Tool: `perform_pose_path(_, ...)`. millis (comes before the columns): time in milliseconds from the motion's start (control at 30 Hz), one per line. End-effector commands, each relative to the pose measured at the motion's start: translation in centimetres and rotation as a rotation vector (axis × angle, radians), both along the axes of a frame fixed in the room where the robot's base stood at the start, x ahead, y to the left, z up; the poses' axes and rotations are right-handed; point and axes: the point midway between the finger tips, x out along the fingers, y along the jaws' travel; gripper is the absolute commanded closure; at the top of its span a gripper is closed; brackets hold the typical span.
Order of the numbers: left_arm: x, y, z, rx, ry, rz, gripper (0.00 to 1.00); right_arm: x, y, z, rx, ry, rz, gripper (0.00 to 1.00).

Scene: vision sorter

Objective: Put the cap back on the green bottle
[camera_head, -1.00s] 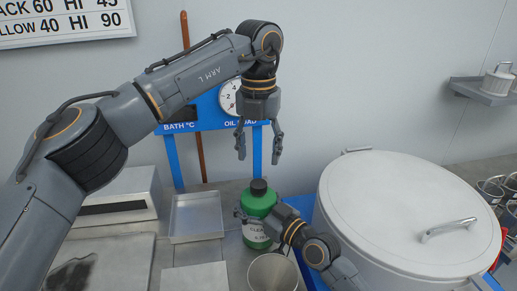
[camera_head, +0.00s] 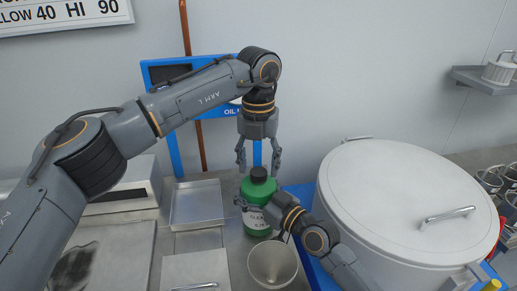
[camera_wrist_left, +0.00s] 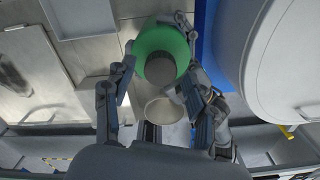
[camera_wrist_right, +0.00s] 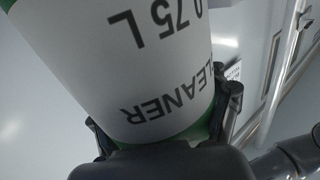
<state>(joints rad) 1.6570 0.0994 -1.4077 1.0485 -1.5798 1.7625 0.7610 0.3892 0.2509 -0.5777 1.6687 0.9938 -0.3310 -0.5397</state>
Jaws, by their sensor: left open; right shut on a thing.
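The green bottle (camera_head: 254,194) with a white label stands upright on the counter, and a black cap (camera_head: 259,173) sits on its top. In the left wrist view the dark cap (camera_wrist_left: 161,69) shows from above on the green bottle (camera_wrist_left: 158,42). My left gripper (camera_head: 258,168) points down just above the cap with its fingers spread, open and empty. My right gripper (camera_head: 251,214) is shut around the bottle's body from the right. In the right wrist view the bottle's label (camera_wrist_right: 150,60) fills the space between the fingers. Whether the cap is threaded down cannot be told.
A metal cup (camera_head: 273,264) stands in front of the bottle. A large white lidded vat (camera_head: 400,200) is close on the right. A shallow metal tray (camera_head: 197,204) lies to the left. A blue-framed gauge stand (camera_head: 175,160) is behind my left arm.

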Motion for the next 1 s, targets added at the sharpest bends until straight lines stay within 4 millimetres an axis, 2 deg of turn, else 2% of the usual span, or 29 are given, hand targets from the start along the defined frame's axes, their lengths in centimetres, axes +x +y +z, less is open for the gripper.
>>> perform_pose_path(133, -0.04, -0.01, -0.94, 0.0, 0.0, -0.001, 0.44, 0.0, 0.0, -0.02, 0.0, 0.0, 0.0, 1.0)
perform_pose_path(433, -0.03, -0.02, -1.1, 0.0, -0.001, -0.001, 0.44, -0.01, 0.01, -0.03, -0.001, 0.001, 0.0, 1.0)
perform_pose_path(700, -0.01, -0.01, -1.09, 0.0, -0.001, -0.001, 0.98, -0.01, 0.01, -0.04, 0.0, 0.001, 0.0, 1.0)
perform_pose_path(867, -0.01, 0.0, -1.09, 0.001, 0.0, -0.018, 1.0, -0.01, 0.01, -0.04, 0.0, 0.001, 0.0, 1.0)
perform_pose_path(1000, 0.0, 0.02, -1.09, 0.001, 0.0, -0.172, 1.0, -0.01, 0.01, -0.04, 0.0, 0.001, 0.0, 1.0)
